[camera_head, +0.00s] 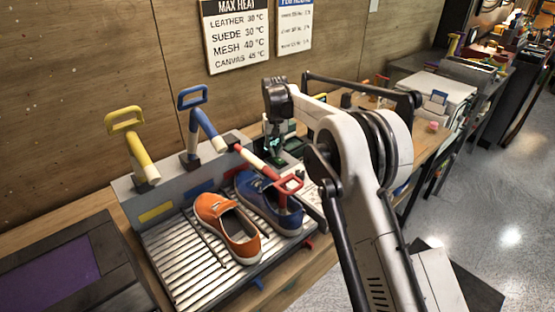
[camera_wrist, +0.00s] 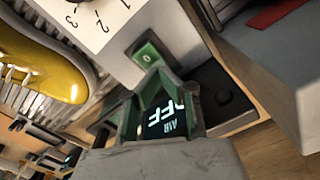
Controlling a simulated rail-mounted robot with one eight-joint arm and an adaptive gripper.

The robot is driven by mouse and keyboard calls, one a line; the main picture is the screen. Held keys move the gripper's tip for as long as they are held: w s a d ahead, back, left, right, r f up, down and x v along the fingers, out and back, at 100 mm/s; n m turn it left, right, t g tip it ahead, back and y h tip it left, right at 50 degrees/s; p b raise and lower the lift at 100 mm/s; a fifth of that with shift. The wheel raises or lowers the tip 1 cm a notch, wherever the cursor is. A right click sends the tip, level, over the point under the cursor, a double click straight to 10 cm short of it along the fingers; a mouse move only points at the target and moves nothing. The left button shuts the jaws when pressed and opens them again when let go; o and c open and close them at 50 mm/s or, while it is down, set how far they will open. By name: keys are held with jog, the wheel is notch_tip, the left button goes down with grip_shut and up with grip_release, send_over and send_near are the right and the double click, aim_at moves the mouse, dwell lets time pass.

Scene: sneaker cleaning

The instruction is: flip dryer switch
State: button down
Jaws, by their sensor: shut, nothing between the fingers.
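A dark display (camera_wrist: 166,120) reading AIR OFF shows behind the fingers. My gripper (camera_wrist: 160,76) is shut and empty, its tips close to the lower edge of the switch; I cannot tell whether they touch. In the head view my gripper (camera_head: 276,152) points down behind the blue shoe, at the right end of the rack. The switch and display cannot be made out there.
An orange shoe (camera_head: 224,226) and a blue shoe (camera_head: 268,203) stand on the slatted rack (camera_head: 180,265). A white panel (camera_wrist: 108,22) with a numbered dial adjoins the switch.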

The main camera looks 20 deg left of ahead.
jog(key=shift+f, duration=0.3)
jog(key=shift+r, duration=0.15)
jog(key=shift+r+p, duration=1.05)
jog(key=shift+r, duration=2.35)
